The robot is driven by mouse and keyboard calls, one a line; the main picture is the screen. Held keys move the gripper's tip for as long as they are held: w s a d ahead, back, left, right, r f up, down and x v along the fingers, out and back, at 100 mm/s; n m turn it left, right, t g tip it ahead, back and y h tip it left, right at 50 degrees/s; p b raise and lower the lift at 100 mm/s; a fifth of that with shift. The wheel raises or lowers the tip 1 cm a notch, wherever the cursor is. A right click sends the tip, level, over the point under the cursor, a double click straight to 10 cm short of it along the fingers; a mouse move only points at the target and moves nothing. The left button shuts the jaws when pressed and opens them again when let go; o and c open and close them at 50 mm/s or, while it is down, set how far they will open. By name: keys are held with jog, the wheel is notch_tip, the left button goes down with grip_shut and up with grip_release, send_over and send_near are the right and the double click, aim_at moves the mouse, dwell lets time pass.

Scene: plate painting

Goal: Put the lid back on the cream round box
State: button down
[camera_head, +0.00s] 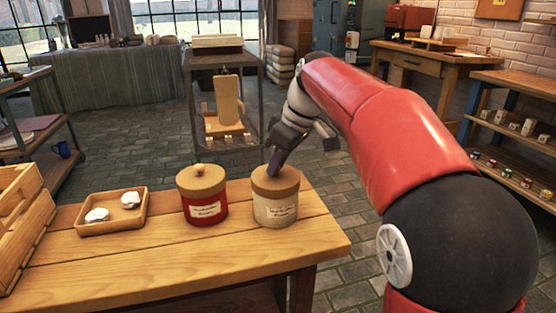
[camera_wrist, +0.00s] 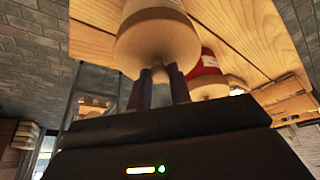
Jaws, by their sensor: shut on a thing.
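The cream round box (camera_head: 275,210) stands upright on the wooden table, near its right end, with a label on its front. Its tan lid (camera_head: 275,184) sits on top of the box, level, with no gap that I can see. My gripper (camera_head: 274,163) comes down from above and is shut on the lid's knob. The wrist view shows the two purple fingers (camera_wrist: 160,88) on either side of the knob, with the lid (camera_wrist: 157,42) against the cream body (camera_wrist: 152,8). The knob is mostly hidden in the head view.
A red round box (camera_head: 204,211) with its tan lid (camera_head: 201,178) stands close to the left. A wooden tray (camera_head: 112,228) with white lumps and a wooden crate (camera_head: 18,235) lie further left. The table front (camera_head: 190,262) is bare.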

jog(key=c, duration=1.2)
grip_release()
jog(key=shift+o, duration=0.3)
jog(key=o, duration=0.4)
jog(key=shift+r+p, duration=2.15)
jog(key=shift+r, duration=1.35)
